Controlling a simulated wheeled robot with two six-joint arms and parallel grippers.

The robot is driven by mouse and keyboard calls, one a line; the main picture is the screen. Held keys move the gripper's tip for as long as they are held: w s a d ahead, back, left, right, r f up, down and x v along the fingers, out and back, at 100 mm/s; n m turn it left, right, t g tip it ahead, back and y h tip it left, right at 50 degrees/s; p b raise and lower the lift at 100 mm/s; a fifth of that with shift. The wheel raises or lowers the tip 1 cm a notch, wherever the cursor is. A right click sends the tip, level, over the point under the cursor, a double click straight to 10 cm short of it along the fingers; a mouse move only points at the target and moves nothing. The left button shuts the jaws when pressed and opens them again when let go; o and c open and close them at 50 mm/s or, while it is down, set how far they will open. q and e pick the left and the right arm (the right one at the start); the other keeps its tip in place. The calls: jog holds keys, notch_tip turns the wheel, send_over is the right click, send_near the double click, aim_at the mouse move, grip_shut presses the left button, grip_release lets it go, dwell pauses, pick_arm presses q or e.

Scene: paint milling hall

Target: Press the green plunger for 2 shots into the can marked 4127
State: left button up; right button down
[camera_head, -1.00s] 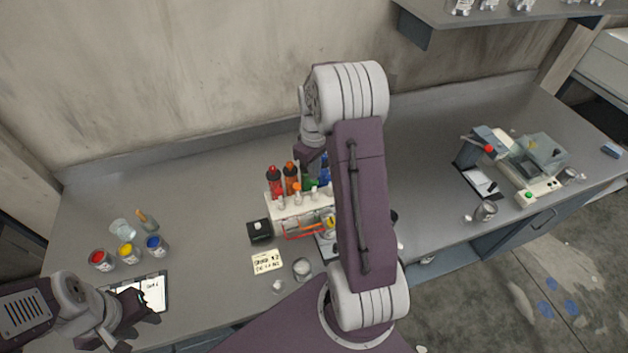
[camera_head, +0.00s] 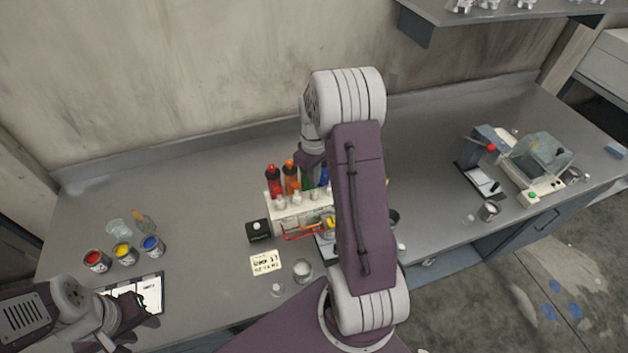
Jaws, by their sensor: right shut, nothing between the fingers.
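The dispenser (camera_head: 283,222) is a white rack of colored bottles near the table's middle, with red (camera_head: 274,180) and orange (camera_head: 291,177) ones at its left. The green bottle (camera_head: 307,180) shows only as a sliver behind my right arm, and its plunger is hard to make out. My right gripper (camera_head: 314,172) is over the green and blue bottles; its fingers are mostly hidden, and it is shut and empty. I cannot tell whether it touches the plunger. An open can (camera_head: 302,270) stands in front of the dispenser; no 4127 mark is readable. My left gripper (camera_head: 130,312) hangs over a clipboard.
A note (camera_head: 266,263) and a small black box (camera_head: 258,230) lie left of the can. Red (camera_head: 97,260), yellow (camera_head: 125,253) and blue (camera_head: 153,245) paint cans stand at left. A machine (camera_head: 538,165) and another can (camera_head: 489,210) are at right.

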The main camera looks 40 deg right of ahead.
jog(key=shift+r, duration=0.1)
notch_tip(320, 180, up, 4)
jog(key=p, duration=0.3)
jog(key=shift+f+p, duration=0.2)
jog(key=shift+p, duration=0.1)
jog(key=shift+f, duration=0.1)
jog(key=shift+f, duration=0.1)
jog(key=shift+f+b, duration=1.25)
jog(key=shift+f, duration=0.45)
jog(key=shift+r, duration=0.1)
jog(key=shift+r+p, duration=1.65)
jog(key=shift+r, duration=0.05)
